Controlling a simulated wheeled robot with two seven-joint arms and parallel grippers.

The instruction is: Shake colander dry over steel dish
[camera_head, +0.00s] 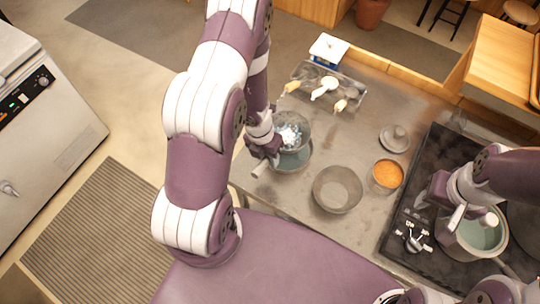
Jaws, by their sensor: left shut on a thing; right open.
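My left gripper (266,158) is shut on the handle of the colander (303,122), whose pale handle end pokes out beyond the fingers. The colander holds small bluish-white pieces and hangs above a round steel dish (294,162) with blue-green liquid, partly covering it. Whether the colander touches the dish cannot be told. A second steel bowl (337,190), which looks empty, stands to the right. My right gripper (473,216) is open at the rim of a pot (456,246) with pale green liquid; whether it touches the pot is unclear.
A container of orange food (387,175) and a round lid (394,138) stand right of the bowls. A clear tray (322,86) with several utensils and a scale (328,50) lie behind. The black stove (393,244) fills the right of the steel counter (372,112).

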